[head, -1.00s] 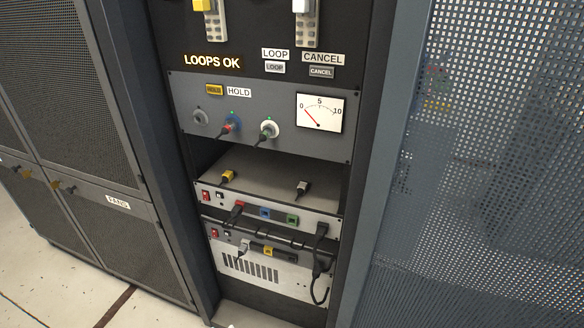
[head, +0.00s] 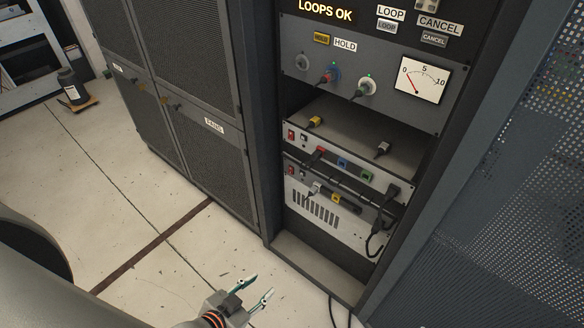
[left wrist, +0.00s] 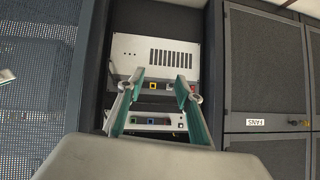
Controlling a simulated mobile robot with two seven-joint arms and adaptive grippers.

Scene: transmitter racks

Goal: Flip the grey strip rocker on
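Two socket strips sit in the rack's lower bay: a light grey upper strip (head: 328,160) and a darker lower strip (head: 351,206). Each has a red rocker at its left end, the upper rocker (head: 291,136) and the lower rocker (head: 290,171). Their on or off positions are too small to tell. My left gripper (head: 262,286) is open and empty, low in front of the rack. In the left wrist view, which is upside down, its open fingers (left wrist: 160,84) frame the strips from a distance; the right-hand finger partly covers the rocker end. My right gripper is out of view.
Plugs and a black cable (head: 374,240) hang at the strips' right end. A vented panel (head: 318,211) lies below them. A grey panel with knobs and a meter (head: 422,82) is above. The FANS cabinet (head: 212,150) stands left. Floor in front is clear.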

